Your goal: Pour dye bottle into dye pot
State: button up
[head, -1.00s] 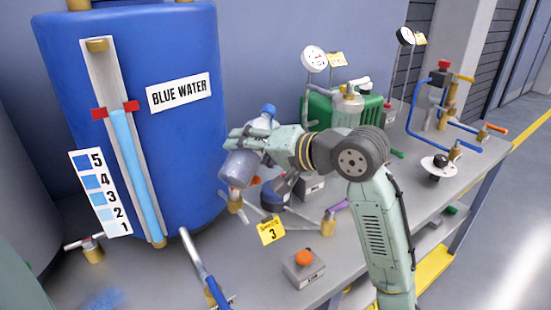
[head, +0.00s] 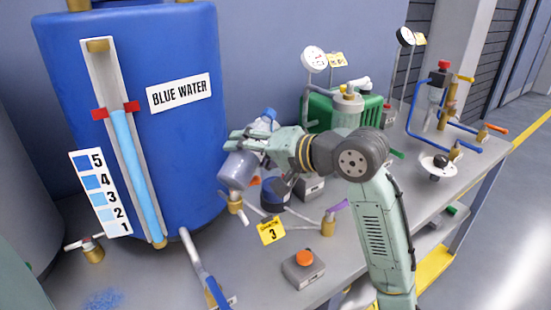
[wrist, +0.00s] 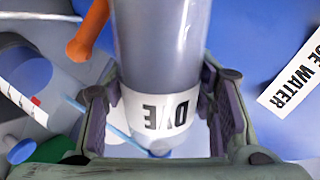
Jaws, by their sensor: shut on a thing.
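The dye bottle (head: 238,172) is a grey, translucent cylinder, tilted with its wide end toward the lower left. My gripper (head: 254,146) is shut on it. In the wrist view the bottle (wrist: 158,45) stands between both fingers of my gripper (wrist: 160,92), and its white "DYE" label (wrist: 160,111) reads upside down. A dark round vessel (head: 275,195) stands on the bench just to the right and below the bottle. I cannot tell for sure whether it is the dye pot. My gripper and wrist cover part of the bottle, and its mouth is not clear.
The large blue water tank (head: 185,135) stands close to the left. A brass valve (head: 234,205) is just below the bottle. A yellow tag (head: 271,231) and an orange button box (head: 303,268) are in front. Green equipment (head: 320,112) stands behind my arm.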

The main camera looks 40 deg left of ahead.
jog(key=shift+s+r+m+g+p, duration=0.1)
jog(key=shift+s+m+g+p, duration=0.1)
jog(key=shift+m+g+p, duration=0.25)
dwell(3.0)
